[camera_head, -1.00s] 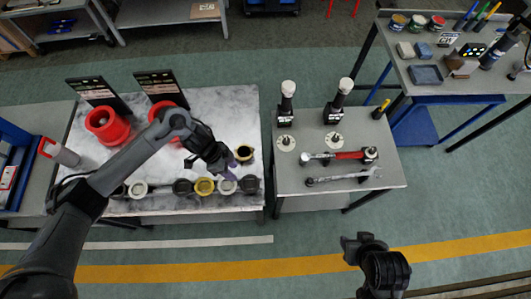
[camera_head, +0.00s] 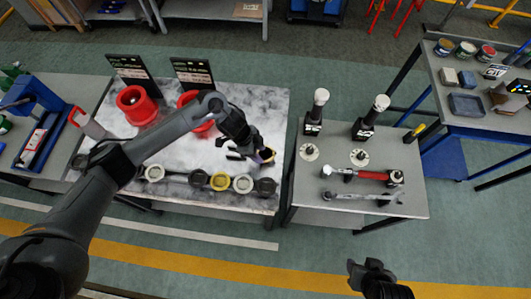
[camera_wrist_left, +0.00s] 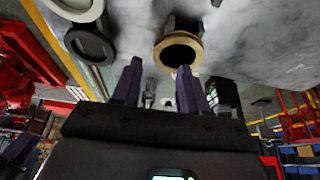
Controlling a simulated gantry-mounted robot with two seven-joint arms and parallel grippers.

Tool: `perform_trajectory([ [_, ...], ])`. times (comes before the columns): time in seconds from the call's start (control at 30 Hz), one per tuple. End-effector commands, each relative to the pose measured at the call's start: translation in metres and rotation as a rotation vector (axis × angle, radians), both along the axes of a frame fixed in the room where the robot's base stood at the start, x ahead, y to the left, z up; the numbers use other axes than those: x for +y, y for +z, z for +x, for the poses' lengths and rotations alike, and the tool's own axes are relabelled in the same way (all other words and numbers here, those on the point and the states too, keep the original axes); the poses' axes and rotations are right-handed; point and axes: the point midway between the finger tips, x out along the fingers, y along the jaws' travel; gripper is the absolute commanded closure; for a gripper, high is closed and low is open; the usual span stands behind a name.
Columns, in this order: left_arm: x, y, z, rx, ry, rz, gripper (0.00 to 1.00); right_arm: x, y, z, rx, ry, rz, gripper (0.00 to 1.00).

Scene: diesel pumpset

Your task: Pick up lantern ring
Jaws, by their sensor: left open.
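A row of rings, including a yellow one (camera_head: 221,181) and a black one (camera_head: 265,187), lies along the table's front edge. Red parts (camera_head: 136,106) and dark signs (camera_head: 132,72) stand behind. A grey side table (camera_head: 310,188) holds tools to the right.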

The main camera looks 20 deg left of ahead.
Motion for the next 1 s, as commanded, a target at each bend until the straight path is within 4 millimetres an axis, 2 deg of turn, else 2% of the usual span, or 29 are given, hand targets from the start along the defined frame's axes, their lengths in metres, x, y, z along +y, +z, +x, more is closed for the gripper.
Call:
perform_trajectory([
  [0.1, -0.004, -0.017, -0.002, 0.003, 0.001, -0.001, 0.57, 0.000, 0.000, 0.000, 0.001, 0.001, -0.001, 0.56],
  [0.23, -0.010, -0.030, 0.000, 0.002, 0.000, -0.002, 0.57, 0.000, -0.002, 0.000, 0.001, 0.000, -0.001, 0.56],
  [0.57, -0.012, -0.036, 0.001, 0.001, 0.000, -0.001, 0.57, 0.001, -0.002, 0.000, 0.002, -0.005, 0.005, 0.56],
  [0.6, -0.012, -0.036, 0.001, 0.001, 0.000, -0.001, 0.58, 0.001, -0.002, 0.000, 0.002, -0.005, 0.007, 0.56],
  [0.87, -0.012, -0.036, 0.001, 0.001, 0.000, -0.001, 0.98, 0.002, -0.002, 0.000, 0.001, -0.007, 0.010, 0.56],
  [1.0, -0.012, -0.036, 0.002, 0.000, 0.000, -0.001, 1.00, 0.002, -0.002, 0.000, 0.001, -0.007, 0.010, 0.56],
])
